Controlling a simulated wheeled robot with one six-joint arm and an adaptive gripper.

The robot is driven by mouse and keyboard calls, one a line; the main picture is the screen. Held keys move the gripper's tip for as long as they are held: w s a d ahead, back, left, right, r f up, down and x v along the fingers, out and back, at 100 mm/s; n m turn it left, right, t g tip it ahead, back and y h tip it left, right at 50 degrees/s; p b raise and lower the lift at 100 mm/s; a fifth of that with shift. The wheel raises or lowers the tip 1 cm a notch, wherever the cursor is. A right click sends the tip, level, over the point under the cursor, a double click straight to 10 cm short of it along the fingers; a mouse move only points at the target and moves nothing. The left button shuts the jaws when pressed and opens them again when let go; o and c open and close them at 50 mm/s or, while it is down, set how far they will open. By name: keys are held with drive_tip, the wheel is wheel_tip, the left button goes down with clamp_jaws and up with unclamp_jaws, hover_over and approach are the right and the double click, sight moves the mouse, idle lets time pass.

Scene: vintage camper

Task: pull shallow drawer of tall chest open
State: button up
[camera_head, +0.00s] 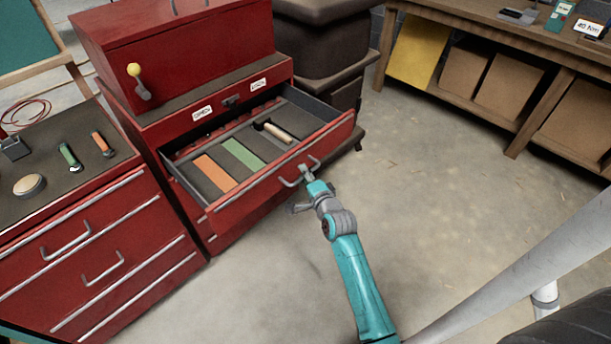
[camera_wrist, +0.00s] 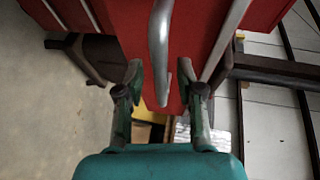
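The tall red chest (camera_head: 222,124) stands left of centre in the head view. Its shallow drawer (camera_head: 270,178) is pulled well out, with its inside in view. The drawer's grey handle (camera_head: 291,183) is on the front; it also shows in the wrist view (camera_wrist: 158,38). My gripper (camera_head: 307,173) is at the right part of this handle. In the wrist view my gripper (camera_wrist: 161,78) has its two fingers apart, one on each side of the handle, with gaps visible. The exact depth between fingers and handle is hard to tell.
The drawer holds an orange strip (camera_head: 214,172), a green strip (camera_head: 243,154) and a wooden-handled tool (camera_head: 275,132). A lower red cabinet (camera_head: 95,262) stands at the left. A workbench (camera_head: 480,22) with boxes underneath is at the back right. The concrete floor (camera_head: 450,180) is clear on the right.

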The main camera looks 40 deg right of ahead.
drive_tip(key=v, duration=1.2)
drive_tip(key=shift+a+f, duration=0.1)
idle(0.4)
drive_tip(key=s+a+f+n+y, duration=0.2)
drive_tip(key=s+a+n, duration=0.8)
drive_tip(key=s+a, duration=0.55)
drive_tip(key=s+a+r+n+y, duration=0.1)
drive_tip(key=s+a+r+n, duration=0.1)
drive_tip(key=s, duration=0.3)
drive_tip(key=s+a+r+n+y, duration=0.1)
drive_tip(key=s+a+r+n, duration=0.1)
drive_tip(key=s+n, duration=0.3)
drive_tip(key=s+a+r+n+y, duration=0.1)
drive_tip(key=s+a+r+n, duration=0.1)
drive_tip(key=s+r+n, duration=0.2)
drive_tip(key=s, duration=0.3)
drive_tip(key=shift+a+y, duration=0.3)
